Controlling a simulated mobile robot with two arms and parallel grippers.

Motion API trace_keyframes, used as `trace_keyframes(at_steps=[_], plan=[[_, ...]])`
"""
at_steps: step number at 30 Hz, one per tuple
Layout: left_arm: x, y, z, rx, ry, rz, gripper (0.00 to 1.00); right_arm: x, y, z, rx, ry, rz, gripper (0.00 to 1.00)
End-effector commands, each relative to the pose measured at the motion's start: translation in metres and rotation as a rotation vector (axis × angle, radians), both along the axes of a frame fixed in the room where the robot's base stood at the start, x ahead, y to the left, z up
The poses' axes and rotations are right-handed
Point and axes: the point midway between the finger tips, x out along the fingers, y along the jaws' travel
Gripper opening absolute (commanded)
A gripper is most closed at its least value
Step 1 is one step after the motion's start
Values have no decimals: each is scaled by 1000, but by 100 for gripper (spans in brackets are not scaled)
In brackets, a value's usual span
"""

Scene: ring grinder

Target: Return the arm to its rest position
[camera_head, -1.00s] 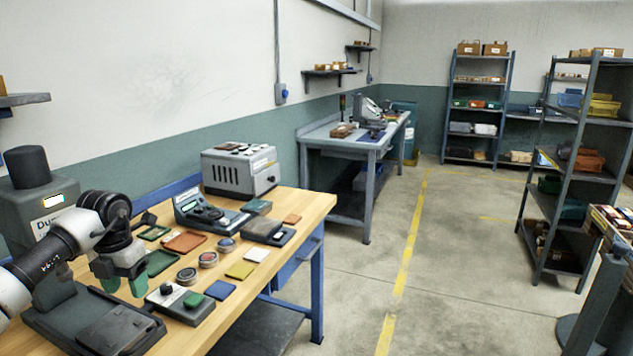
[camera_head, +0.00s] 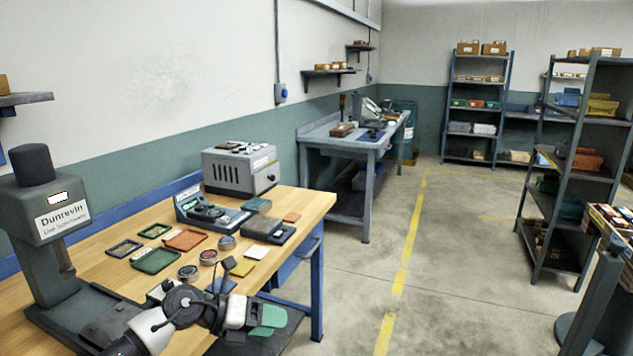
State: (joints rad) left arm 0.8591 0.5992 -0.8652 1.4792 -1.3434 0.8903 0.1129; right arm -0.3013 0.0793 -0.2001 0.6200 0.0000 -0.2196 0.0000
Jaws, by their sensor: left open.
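My left arm comes in from the lower left, in front of the wooden workbench (camera_head: 98,262). My left gripper (camera_head: 268,318), with green fingertips, points right just past the bench's front edge. It is open, and I see nothing held in it. It hides part of the bench's front and lower shelf. My right gripper is not in view.
A grey press labelled Dunrevin (camera_head: 45,225) stands at the bench's left end. Trays, including a green one (camera_head: 156,261), round tins and coloured pads lie on the bench. A grey box machine (camera_head: 240,170) stands at the back.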

Motion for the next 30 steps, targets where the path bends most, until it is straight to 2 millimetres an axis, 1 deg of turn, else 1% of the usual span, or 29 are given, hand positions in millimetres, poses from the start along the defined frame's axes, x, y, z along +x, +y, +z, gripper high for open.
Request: trace_keyframes(at_steps=[1, 3, 5, 6, 8, 9, 11, 12, 14, 15, 17, 18, 20, 21, 23, 24, 25, 27, 30], plan=[[-13, -24, 5, -167, 13, 39, 57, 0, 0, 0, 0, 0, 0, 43], [-24, -42, 19, -386, 41, 127, 57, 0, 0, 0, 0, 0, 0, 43], [-31, -47, 29, -564, 79, 225, 57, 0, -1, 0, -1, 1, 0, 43], [-34, -46, 35, -676, 113, 299, 57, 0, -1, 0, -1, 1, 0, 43], [-38, -39, 40, -832, 176, 427, 57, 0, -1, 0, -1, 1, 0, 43], [-41, -31, 40, -928, 225, 519, 57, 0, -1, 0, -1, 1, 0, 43], [-46, -15, 35, -1056, 311, 671, 57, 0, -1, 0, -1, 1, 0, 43], [-50, -2, 28, -1129, 370, 779, 57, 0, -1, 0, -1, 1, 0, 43], [-59, 18, 13, -1220, 471, 948, 57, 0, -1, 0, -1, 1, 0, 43], [-67, 32, -1, -1269, 545, 1066, 57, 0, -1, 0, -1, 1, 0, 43], [-83, 53, -24, -1322, 660, 1247, 57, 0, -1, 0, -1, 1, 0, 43], [-97, 65, -41, -1342, 741, 1371, 57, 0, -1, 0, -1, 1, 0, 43], [-122, 81, -66, -1351, 864, 1551, 57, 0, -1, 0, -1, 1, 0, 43], [-139, 89, -81, -1344, 939, 1660, 57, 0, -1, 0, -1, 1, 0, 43], [-164, 98, -100, -1319, 1040, 1800, 57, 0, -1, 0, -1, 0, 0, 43], [-181, 103, -110, -1297, 1100, 1880, 57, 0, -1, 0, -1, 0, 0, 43], [-192, 105, -117, -1277, 1141, 1934, 57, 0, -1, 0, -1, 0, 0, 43], [-218, 109, -130, -1230, 1231, 2044, 57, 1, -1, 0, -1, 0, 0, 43], [-251, 113, -142, -1155, 1339, 2174, 57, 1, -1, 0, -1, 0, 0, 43]])
